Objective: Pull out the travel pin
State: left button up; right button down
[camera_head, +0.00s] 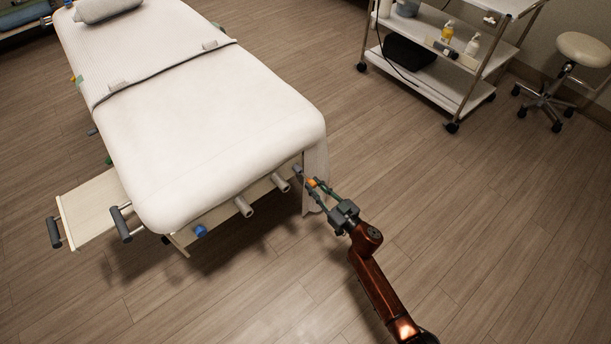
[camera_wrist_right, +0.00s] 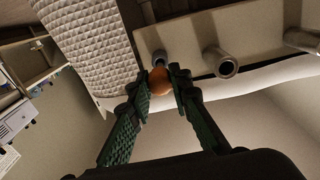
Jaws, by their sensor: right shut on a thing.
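The travel pin shows as a round orange knob (camera_head: 311,182) at the near right corner of the white treatment table (camera_head: 215,115). In the right wrist view the orange knob (camera_wrist_right: 159,83) sits between the two green fingers, with a short grey tube (camera_wrist_right: 159,58) just behind it. My right gripper (camera_head: 316,187) is shut on the knob; it also shows in the right wrist view (camera_wrist_right: 160,86). The pin's shaft is hidden behind the knob, so I cannot tell how far it sits in the tube. My left gripper is not in view.
Grey pegs (camera_head: 244,207) and a blue knob (camera_head: 201,230) line the table's near end. A side shelf (camera_head: 92,208) with grey handles juts out at left. A white trolley (camera_head: 440,80) and a stool (camera_head: 583,48) stand at the back right. The floor to the right is clear.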

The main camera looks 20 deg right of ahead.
jog(key=shift+s, duration=0.15)
jog(key=shift+s+d, duration=0.1)
jog(key=shift+p+v, duration=0.8)
jog(key=shift+v, duration=0.35)
jog(key=shift+p+v, duration=0.6)
jog(key=shift+v, duration=1.3)
